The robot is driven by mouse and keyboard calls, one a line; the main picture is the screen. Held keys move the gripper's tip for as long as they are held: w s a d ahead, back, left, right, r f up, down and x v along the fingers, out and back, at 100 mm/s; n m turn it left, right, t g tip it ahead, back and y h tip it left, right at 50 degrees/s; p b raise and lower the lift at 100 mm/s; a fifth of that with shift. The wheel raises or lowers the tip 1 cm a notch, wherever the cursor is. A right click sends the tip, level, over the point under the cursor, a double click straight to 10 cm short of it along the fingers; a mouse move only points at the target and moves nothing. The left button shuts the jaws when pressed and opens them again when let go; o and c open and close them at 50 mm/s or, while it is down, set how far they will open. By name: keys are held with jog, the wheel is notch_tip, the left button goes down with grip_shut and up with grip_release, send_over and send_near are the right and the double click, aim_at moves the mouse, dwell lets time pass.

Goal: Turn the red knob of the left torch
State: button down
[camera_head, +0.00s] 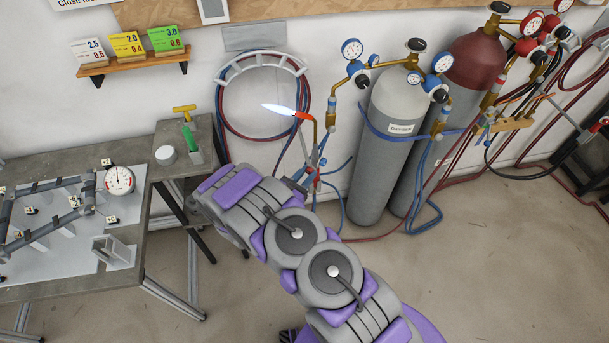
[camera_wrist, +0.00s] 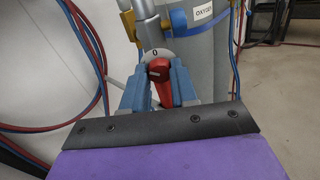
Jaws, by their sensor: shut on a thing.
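The left torch (camera_head: 317,145) stands on a holder in front of the wall, its orange tip pointing up-left with a pale blue-white flame (camera_head: 279,109). In the wrist view the torch's red knob (camera_wrist: 160,72) sits below a round plate marked "0", with its red handle running down between my fingers. My gripper (camera_wrist: 158,88) is shut on the red knob, one blue-grey finger on each side.
A grey oxygen cylinder (camera_head: 386,150) with gauges stands right of the torch, with a dark red cylinder (camera_head: 477,68) behind it. Red and blue hoses (camera_head: 224,115) hang coiled on the wall. A workbench (camera_head: 133,255) stands at left. The floor at lower right is clear.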

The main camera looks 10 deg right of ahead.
jog(key=m+b, duration=0.1)
jog(key=m, duration=0.4)
jog(key=shift+a+m+b, duration=0.1)
jog(key=shift+m+b, duration=0.25)
jog(key=shift+m, duration=0.05)
jog(key=m+b, duration=0.3)
jog(key=m, duration=0.2)
jog(key=shift+r+y, duration=0.1)
jog(key=shift+y, duration=0.3)
jog(key=shift+m, duration=0.4)
jog(key=c, duration=0.9)
grip_release()
jog(key=p+v, duration=0.4)
jog(key=v, duration=1.3)
jog(key=shift+s+a, duration=0.15)
